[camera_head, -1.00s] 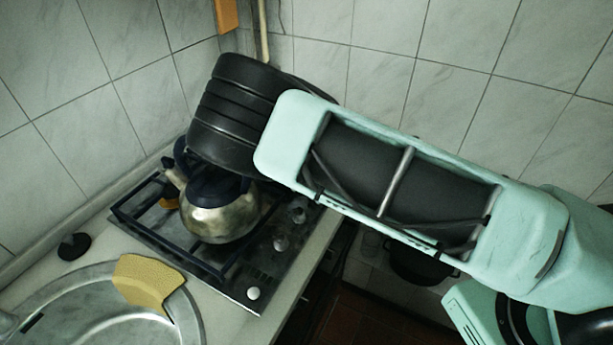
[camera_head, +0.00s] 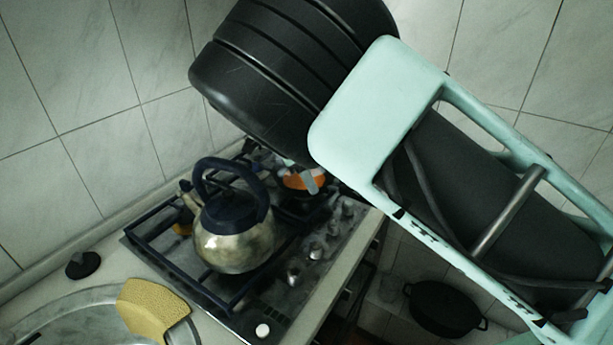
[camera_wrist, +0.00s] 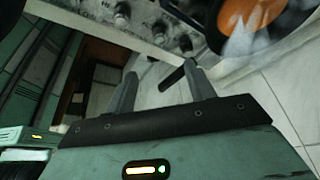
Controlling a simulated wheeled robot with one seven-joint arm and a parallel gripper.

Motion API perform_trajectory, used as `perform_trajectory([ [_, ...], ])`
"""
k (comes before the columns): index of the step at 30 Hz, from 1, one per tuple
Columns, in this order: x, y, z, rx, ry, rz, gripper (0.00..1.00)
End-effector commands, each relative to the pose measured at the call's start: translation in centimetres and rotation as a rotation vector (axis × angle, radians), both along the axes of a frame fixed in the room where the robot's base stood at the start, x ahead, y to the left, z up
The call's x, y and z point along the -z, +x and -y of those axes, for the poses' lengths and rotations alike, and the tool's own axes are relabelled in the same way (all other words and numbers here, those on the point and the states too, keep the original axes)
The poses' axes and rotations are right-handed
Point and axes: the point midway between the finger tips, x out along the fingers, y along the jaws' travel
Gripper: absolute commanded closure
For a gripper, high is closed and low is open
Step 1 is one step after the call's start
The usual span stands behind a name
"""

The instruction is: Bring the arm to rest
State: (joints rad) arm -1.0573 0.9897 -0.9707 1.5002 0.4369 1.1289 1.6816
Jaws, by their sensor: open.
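My gripper (camera_wrist: 162,82) shows in the wrist view with its two grey fingers apart and nothing between them. In the head view my arm's mint and black links cross the upper right and hide most of the gripper. An orange round thing (camera_head: 297,180) is on the back part of the stove, partly hidden by my arm. In the wrist view an orange thing with a dark rim (camera_wrist: 252,22) shows blurred at the top right, beyond and apart from the fingers.
A steel kettle (camera_head: 235,240) with a dark blue handle stands on the stove (camera_head: 262,305). A yellow sponge (camera_head: 152,305) lies at the sink (camera_head: 75,310). A black pot (camera_head: 443,307) sits low at the right. Tiled walls close off the back.

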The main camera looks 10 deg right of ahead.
Motion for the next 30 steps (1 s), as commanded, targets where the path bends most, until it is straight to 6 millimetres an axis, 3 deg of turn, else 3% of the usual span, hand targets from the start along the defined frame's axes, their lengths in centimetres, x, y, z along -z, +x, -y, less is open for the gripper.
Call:
perform_trajectory([
  [14,0.1,-0.9,0.4,-0.035,0.038,-0.043,0.46],
  [17,0.5,-2.6,1.0,-0.121,0.108,-0.121,0.46],
  [22,0.6,-7.7,0.8,-0.391,0.278,-0.266,0.46],
  [30,-2.1,-16.7,-0.9,-0.962,0.479,-0.365,0.46],
])
